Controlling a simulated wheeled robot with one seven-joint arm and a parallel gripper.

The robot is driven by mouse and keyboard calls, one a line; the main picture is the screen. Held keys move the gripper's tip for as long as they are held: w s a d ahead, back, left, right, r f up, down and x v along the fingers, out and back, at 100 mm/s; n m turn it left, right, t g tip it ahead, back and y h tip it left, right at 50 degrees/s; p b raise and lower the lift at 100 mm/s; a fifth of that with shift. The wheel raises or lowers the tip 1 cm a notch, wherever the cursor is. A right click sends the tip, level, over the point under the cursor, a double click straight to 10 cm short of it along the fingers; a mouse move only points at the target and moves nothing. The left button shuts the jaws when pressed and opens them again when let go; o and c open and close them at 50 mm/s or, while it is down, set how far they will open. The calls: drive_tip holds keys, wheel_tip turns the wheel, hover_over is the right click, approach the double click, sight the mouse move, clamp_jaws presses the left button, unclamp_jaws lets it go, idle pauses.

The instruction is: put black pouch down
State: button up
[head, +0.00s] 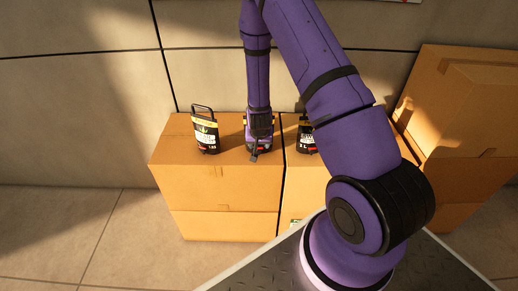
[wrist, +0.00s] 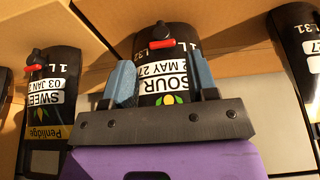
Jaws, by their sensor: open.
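A black pouch (wrist: 166,47) with a white "SOUR" label and a red tap is between the two blue fingers of my gripper (wrist: 161,64) in the wrist view. The fingers are open, one on each side of it; I cannot tell whether either touches it. In the head view my gripper (head: 257,138) is over the top of the cardboard boxes near the middle, and it hides most of this pouch. The pouch appears to stand on the box top.
A similar black pouch (head: 206,131) stands to the left on the cardboard box (head: 225,190), another pouch (head: 305,137) to the right, partly behind my arm. Taller stacked boxes (head: 455,110) stand at the right. A wall is close behind. The box front edge is clear.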

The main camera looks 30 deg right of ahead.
drive_tip(key=s+a+r+n+y, duration=0.1)
drive_tip(key=s+a+r, duration=0.15)
drive_tip(key=r, duration=0.85)
drive_tip(key=s+a+r+n+t+y, duration=0.1)
drive_tip(key=s+a+r, duration=0.15)
drive_tip(key=r, duration=0.75)
drive_tip(key=s+a+r+n, duration=0.1)
drive_tip(key=a+r, duration=0.3)
drive_tip(key=r, duration=0.7)
drive_tip(key=s+a+r+n, duration=0.1)
drive_tip(key=s+r+n, duration=0.1)
drive_tip(key=s+r, duration=0.6)
drive_tip(key=s+a+r+n, duration=0.1)
drive_tip(key=s+r, duration=0.7)
drive_tip(key=s, duration=0.7)
drive_tip(key=shift+s+a+n+t, duration=0.3)
drive_tip(key=shift+a+n+t, duration=0.1)
